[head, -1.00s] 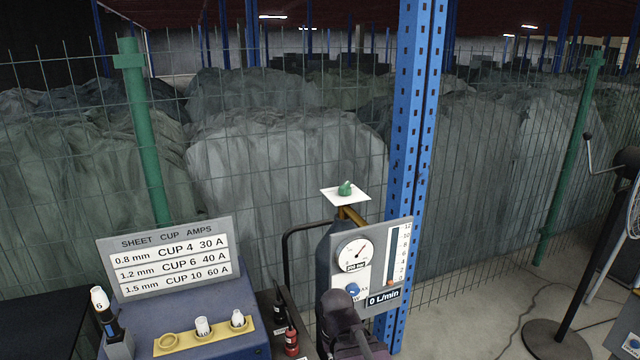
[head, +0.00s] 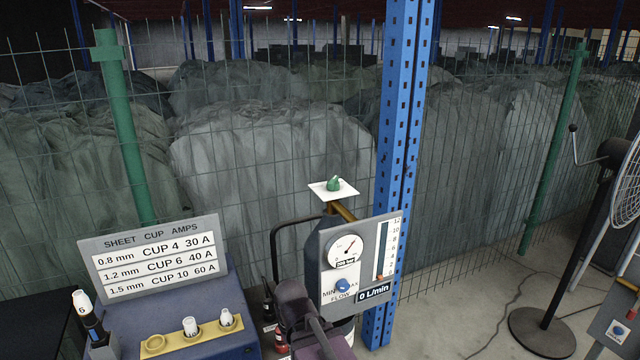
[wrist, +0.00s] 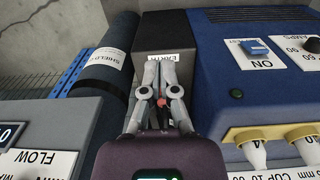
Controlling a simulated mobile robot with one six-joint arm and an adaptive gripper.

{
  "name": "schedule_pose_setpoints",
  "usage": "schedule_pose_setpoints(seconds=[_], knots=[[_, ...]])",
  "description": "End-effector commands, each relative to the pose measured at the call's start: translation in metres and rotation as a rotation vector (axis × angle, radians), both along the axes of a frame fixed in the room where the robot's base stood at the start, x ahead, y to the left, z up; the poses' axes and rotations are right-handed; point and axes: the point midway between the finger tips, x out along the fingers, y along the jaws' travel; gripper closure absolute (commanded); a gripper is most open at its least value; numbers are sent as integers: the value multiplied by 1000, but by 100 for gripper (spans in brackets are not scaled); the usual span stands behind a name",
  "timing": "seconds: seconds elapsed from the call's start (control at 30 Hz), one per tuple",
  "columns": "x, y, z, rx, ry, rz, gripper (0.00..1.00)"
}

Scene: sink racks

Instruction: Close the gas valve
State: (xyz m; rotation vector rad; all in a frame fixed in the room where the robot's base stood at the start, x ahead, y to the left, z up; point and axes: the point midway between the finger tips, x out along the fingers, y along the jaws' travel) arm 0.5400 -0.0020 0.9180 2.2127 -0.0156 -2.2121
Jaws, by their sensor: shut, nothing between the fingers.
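The green gas valve knob (head: 333,184) sits on a white square plate above a dark gas cylinder (head: 310,255). In front of the cylinder a grey panel (head: 350,272) carries a round gauge, a blue flow knob (head: 342,285) and a display reading 0 L/min. In the wrist view, my gripper (wrist: 161,100) is shut and empty, over a dark box (wrist: 165,35) with an upside-down label. The cylinder (wrist: 108,50) lies to its left in that view, and the valve knob is out of sight there. In the head view my arm covers the panel's lower left; my fingertips are hidden.
A blue machine (head: 185,325) with a cup chart (head: 155,258) and a yellow holder of white cups (head: 186,338) stands left. A blue post (head: 400,130) and wire fence are behind.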

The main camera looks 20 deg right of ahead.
Motion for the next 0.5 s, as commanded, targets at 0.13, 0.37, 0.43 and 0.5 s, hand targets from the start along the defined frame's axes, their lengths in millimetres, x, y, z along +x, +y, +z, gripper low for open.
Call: schedule_pose_setpoints(seconds=[0.13, 0.37, 0.43, 0.5], knots=[[13, -5, 18, -49, 0, 12, 100], [47, -24, 62, -201, 0, 29, 100], [61, -31, 79, -266, 0, 36, 100], [77, -39, 97, -341, -1, 43, 100]])
